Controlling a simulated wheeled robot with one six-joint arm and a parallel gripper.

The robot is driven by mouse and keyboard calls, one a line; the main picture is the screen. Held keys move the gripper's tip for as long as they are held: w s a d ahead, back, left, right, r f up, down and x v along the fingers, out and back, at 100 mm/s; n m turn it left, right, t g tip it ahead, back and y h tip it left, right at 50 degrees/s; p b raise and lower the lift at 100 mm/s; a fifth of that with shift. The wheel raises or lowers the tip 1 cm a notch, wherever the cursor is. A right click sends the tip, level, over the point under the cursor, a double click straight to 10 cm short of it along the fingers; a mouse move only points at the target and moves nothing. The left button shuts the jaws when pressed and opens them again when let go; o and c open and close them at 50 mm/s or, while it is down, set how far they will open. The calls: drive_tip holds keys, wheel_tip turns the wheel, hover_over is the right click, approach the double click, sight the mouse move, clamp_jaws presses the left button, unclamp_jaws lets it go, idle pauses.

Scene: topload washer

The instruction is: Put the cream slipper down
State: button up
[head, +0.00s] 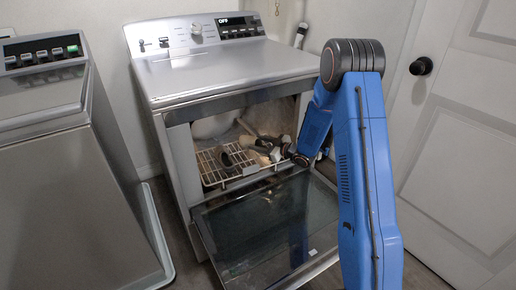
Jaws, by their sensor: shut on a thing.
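My blue arm reaches into the open front of the silver machine, and my gripper (286,148) is at the right side of the opening, above the wire rack. It is small and partly hidden by my own wrist, but it looks shut on the cream slipper (275,155), a small pale shape just left of the jaws. Other pale and dark shapes lie close by, so the slipper's outline is hard to separate. I cannot tell whether the slipper touches the rack (213,179).
A dark item (227,159) lies on the rack's left part. The glass door (265,225) is folded down in front. The machine's top (230,68) is clear. Another silver appliance (60,170) stands left, and a white door (465,130) is at right.

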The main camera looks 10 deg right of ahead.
drive_tip(key=shift+f, duration=1.15)
drive_tip(key=shift+f, duration=0.1)
drive_tip(key=o, duration=1.2)
drive_tip(key=shift+o, duration=0.2)
drive_tip(key=shift+s+d+r, duration=0.2)
drive_tip(key=v, duration=1.1)
drive_tip(key=shift+s, duration=0.15)
